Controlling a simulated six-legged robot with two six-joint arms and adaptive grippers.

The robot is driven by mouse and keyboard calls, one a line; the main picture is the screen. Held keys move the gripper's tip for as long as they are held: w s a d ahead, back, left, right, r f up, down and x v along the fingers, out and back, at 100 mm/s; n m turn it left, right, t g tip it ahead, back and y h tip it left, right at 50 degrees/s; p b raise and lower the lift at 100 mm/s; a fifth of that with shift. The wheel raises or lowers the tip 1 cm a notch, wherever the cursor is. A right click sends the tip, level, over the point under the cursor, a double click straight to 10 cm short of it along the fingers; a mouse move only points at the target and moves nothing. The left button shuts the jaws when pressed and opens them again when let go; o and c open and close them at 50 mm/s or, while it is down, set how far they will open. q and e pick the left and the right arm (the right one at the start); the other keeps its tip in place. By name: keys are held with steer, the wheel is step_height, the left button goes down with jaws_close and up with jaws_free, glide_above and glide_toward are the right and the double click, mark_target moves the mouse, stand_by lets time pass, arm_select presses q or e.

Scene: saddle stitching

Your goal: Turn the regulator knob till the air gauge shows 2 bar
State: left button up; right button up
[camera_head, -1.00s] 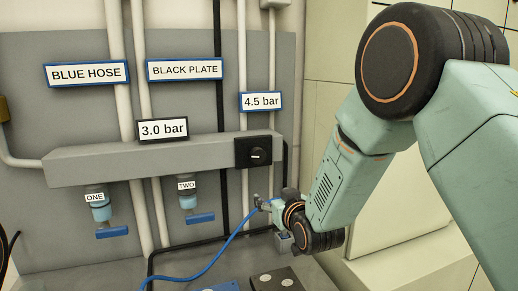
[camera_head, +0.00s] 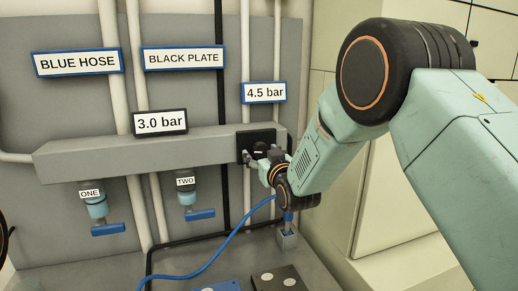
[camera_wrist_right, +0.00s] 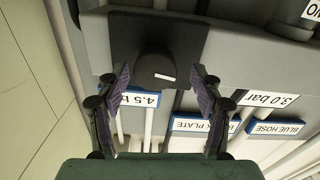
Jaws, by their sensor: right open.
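The regulator knob (camera_head: 260,147) is a dark round knob with a white mark on a black square plate, at the right end of the grey beam. In the right wrist view the knob (camera_wrist_right: 155,66) shows straight ahead. My right gripper (camera_head: 259,160) is open just in front of the plate. In the wrist view its fingers (camera_wrist_right: 160,74) are spread to either side of the knob; I cannot tell whether they touch it. A black-framed display (camera_head: 160,122) on the beam reads 3.0 bar. A blue-framed sign (camera_head: 265,92) above the knob reads 4.5 bar. My left gripper is not in view.
Valves ONE (camera_head: 96,208) and TWO (camera_head: 188,198) hang under the beam (camera_head: 90,156). A blue hose (camera_head: 215,252) runs to the right, partly behind my right wrist. A small grey block (camera_head: 287,238) stands below the wrist. Signs read BLUE HOSE (camera_head: 79,62) and BLACK PLATE (camera_head: 183,57).

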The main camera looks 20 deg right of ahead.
steer(key=shift+w+d+f, duration=0.1)
steer(key=shift+w+d, duration=0.15)
steer(key=shift+w, duration=0.3)
steer(key=shift+w+d, duration=0.2)
steer(key=shift+w, duration=0.3)
steer(key=shift+w+a, duration=0.2)
steer(key=shift+a, duration=0.25)
steer(key=shift+d, duration=0.35)
steer(key=c, duration=0.4)
steer(key=shift+a, duration=0.2)
steer(key=c, duration=0.6)
steer(key=shift+d, duration=0.15)
steer(key=shift+c, duration=0.8)
steer(key=shift+n, duration=0.3)
